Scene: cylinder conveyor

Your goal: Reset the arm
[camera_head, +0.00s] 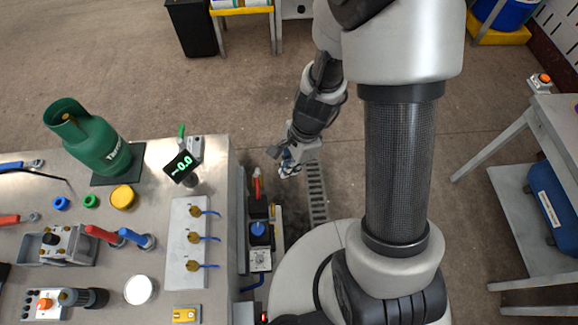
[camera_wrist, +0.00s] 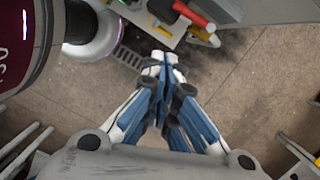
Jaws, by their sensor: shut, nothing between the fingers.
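My gripper (camera_head: 289,168) hangs over the floor to the right of the workbench in the head view, apart from the bench edge. It also shows in the wrist view (camera_wrist: 165,62), where its blue and white fingers are drawn together at the tips. The fingers are shut with nothing between them. My arm comes down from the upper middle of the head view, beside my column.
A metal workbench (camera_head: 222,250) at left carries a green gas cylinder (camera_head: 90,140), a small display (camera_head: 182,166) and several valves and tools. A floor grate (camera_head: 316,190) lies near my gripper. A grey table (camera_head: 553,125) stands at right. Open floor lies behind.

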